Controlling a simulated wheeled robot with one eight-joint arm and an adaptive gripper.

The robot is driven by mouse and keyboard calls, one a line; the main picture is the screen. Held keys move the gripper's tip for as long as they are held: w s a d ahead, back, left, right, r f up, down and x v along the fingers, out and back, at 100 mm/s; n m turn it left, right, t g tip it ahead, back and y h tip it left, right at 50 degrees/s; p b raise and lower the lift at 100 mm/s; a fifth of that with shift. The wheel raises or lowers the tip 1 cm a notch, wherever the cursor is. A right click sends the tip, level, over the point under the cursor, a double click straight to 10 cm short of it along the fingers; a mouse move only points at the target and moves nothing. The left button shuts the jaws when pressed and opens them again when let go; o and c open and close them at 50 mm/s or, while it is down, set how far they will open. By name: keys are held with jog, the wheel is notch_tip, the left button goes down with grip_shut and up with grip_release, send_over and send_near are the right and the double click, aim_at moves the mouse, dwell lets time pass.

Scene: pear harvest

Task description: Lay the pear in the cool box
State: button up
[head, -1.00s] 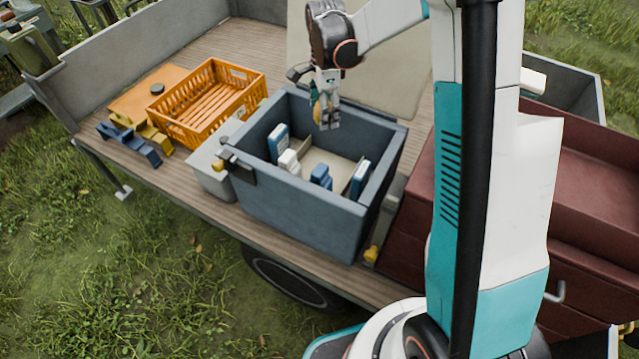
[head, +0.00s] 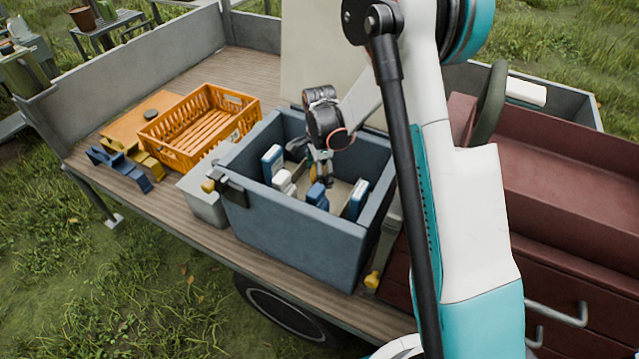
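The cool box (head: 290,237) is a blue-grey, open-topped box on the wooden truck bed. Blue and white blocks stand inside it around a beige floor area. My gripper (head: 322,178) points down inside the box opening, among the blocks. A small yellow-brown patch of the pear (head: 311,159) shows at the fingers, which appear closed on it. Most of the pear is hidden by my gripper, and I cannot tell whether it touches the box floor.
An orange crate (head: 200,128) stands left of the box, near yellow and blue pieces (head: 120,165). A grey container (head: 203,195) sits against the box's left side. Dark red drawers (head: 560,240) stand at the right. The box walls surround my gripper closely.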

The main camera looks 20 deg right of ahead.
jog(key=shift+f+b, duration=0.6)
jog(key=shift+f, duration=1.35)
jog(key=shift+f, duration=0.2)
jog(key=o, duration=1.2)
